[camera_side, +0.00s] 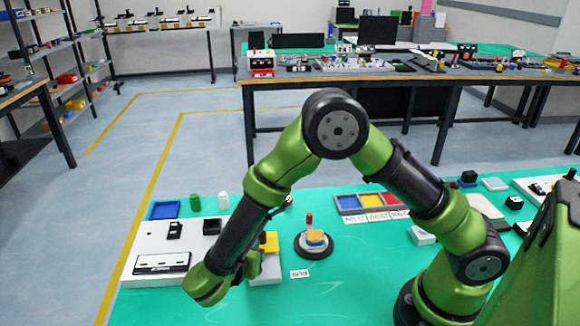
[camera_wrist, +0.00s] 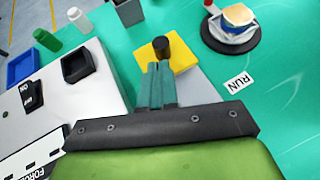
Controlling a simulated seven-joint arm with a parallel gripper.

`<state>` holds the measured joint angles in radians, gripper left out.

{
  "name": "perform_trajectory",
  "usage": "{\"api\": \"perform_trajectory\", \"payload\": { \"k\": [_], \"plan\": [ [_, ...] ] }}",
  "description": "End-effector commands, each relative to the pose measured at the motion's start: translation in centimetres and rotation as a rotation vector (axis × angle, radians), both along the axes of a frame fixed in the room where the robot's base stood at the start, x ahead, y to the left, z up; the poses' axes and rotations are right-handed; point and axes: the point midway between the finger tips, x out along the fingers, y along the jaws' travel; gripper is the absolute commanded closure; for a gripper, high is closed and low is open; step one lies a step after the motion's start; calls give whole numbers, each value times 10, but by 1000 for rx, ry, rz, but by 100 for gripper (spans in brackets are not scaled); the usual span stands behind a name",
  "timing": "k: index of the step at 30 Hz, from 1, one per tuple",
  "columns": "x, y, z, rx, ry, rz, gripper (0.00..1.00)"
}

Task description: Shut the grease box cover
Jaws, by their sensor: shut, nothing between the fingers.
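A yellow plate with a black knob (camera_wrist: 170,52) shows just beyond my fingertips in the wrist view; I take it for the grease box cover. In the side view the yellow plate (camera_side: 269,242) stands above a light grey block (camera_side: 268,270), partly behind my arm. The grey block also shows in the wrist view (camera_wrist: 197,90), partly hidden by my gripper. My gripper (camera_wrist: 161,72) is shut and empty, its teal fingers together close to the knob. I cannot tell whether they touch.
A white panel (camera_wrist: 45,110) with an open black box (camera_wrist: 78,65) and a black switch (camera_wrist: 31,94) lies to the left. A round black stand (camera_wrist: 230,42) with a cup and saucer is to the right. A RUN label (camera_wrist: 238,82) lies on the green table.

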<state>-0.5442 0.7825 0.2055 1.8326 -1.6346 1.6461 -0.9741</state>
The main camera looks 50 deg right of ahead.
Motion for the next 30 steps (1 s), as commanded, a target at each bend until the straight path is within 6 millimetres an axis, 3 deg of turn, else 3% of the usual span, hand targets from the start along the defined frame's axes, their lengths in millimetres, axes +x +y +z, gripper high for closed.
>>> {"api": "perform_trajectory", "payload": {
  "k": [2,6,15,23,26,30],
  "plan": [
    [-8,20,0,3,1,9,100],
    [-19,48,19,7,-4,8,100],
    [-38,91,45,6,-1,4,100],
    [-43,102,45,54,-42,-25,100],
    [-58,98,30,134,-52,-96,100],
    [-76,78,37,330,-110,-304,100]
  ]
}}
